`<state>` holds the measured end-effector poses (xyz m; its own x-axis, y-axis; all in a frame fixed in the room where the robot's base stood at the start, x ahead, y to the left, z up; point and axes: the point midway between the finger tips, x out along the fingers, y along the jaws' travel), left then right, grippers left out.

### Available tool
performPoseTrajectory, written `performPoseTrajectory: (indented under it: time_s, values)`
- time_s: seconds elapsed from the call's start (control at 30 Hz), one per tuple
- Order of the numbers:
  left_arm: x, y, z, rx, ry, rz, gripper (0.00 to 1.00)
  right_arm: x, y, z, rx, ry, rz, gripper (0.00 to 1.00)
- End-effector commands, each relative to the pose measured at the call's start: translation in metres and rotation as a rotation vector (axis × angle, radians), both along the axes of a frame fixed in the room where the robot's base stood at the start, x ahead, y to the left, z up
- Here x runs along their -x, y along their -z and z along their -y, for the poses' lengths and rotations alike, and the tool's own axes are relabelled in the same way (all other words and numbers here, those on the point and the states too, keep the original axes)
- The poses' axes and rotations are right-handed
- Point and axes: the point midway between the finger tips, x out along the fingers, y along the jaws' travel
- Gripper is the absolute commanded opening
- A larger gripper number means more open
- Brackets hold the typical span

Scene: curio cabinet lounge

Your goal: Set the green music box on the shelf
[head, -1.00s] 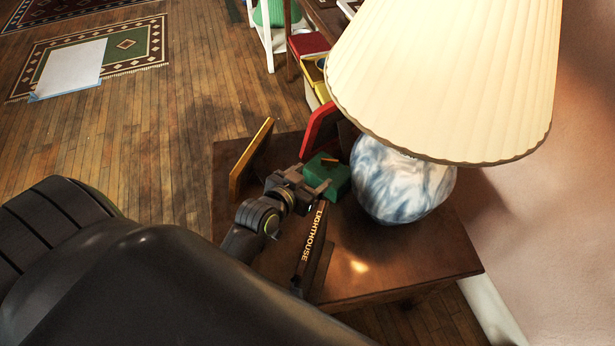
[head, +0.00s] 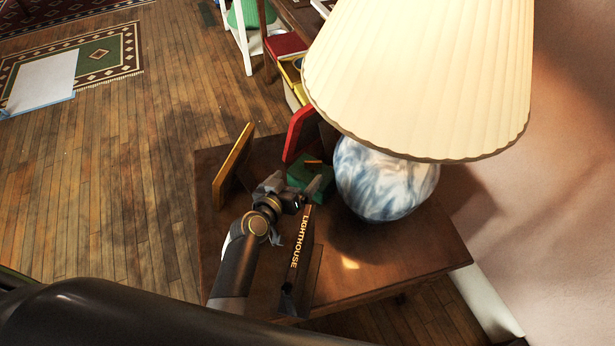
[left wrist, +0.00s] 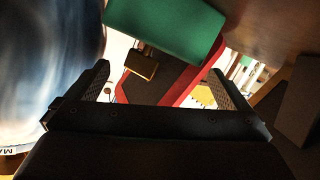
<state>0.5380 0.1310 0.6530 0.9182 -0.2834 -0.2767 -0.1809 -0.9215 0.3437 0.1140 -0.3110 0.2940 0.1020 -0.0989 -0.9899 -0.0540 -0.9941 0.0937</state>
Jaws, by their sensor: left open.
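The green music box (head: 298,176), with a small gold-brown piece on it, sits on the brown wooden side table (head: 375,265), left of the lamp base. My left gripper (head: 301,189) is open at its near side, partly covering it. In the left wrist view the green box (left wrist: 175,28) shows beyond the two spread fingers (left wrist: 160,92), with the brass piece (left wrist: 140,65) beside it. Nothing is between the fingertips that I can be sure is gripped. I cannot clearly make out the shelf. My right gripper is not in view.
A lamp with a blue-white base (head: 385,180) stands close right of the box. A red frame (head: 300,133) stands behind, a yellow-edged frame (head: 233,165) to the left. A dark "LIGHTHOUSE" item (head: 300,255) stands in front. The table's front right is clear.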

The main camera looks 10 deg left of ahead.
Motion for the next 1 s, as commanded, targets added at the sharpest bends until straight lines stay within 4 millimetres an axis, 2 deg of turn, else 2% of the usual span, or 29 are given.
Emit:
performPoseTrajectory:
  time_s: [0.1,0.27,0.5,0.77,1.0]
  values:
    - [-0.010,0.001,0.002,-0.001,0.000,0.000,1.00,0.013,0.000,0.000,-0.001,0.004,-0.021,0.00]
    - [-0.030,0.004,0.006,-0.001,0.000,0.000,1.00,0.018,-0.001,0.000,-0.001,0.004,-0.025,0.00]
    - [-0.049,0.012,0.012,-0.001,0.000,-0.001,1.00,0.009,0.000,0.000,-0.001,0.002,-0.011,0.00]
    - [-0.050,0.012,0.012,-0.002,-0.001,-0.001,1.00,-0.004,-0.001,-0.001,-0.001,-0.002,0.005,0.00]
    - [-0.050,0.012,0.012,-0.001,-0.001,-0.001,0.70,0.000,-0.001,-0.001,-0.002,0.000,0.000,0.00]
